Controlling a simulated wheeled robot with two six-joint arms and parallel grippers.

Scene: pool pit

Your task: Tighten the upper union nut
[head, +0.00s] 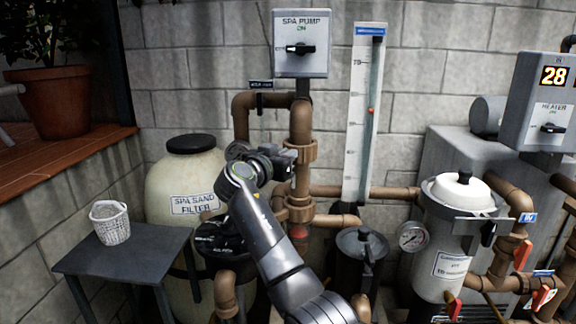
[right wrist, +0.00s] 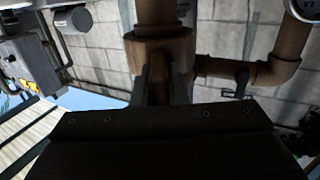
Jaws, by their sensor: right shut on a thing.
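The upper union nut (head: 304,151) is a brown ribbed collar on the vertical brown pipe below the spa pump box. My right gripper (head: 288,160) comes from below and reaches the nut's left side, shut on it. The gripper hides part of the nut. In the right wrist view, a brown collar (right wrist: 160,48) sits at the dark jaws (right wrist: 160,90), with brown material between them. A similar lower collar (head: 300,213) sits further down the same pipe. My left gripper is out of view.
The spa pump switch box (head: 301,44) is above the pipe, and a flow gauge panel (head: 364,120) stands to its right. The sand filter tank (head: 180,176) is left. A small table (head: 128,264) carries a white basket (head: 110,224). A white-lidded canister (head: 445,240) stands right.

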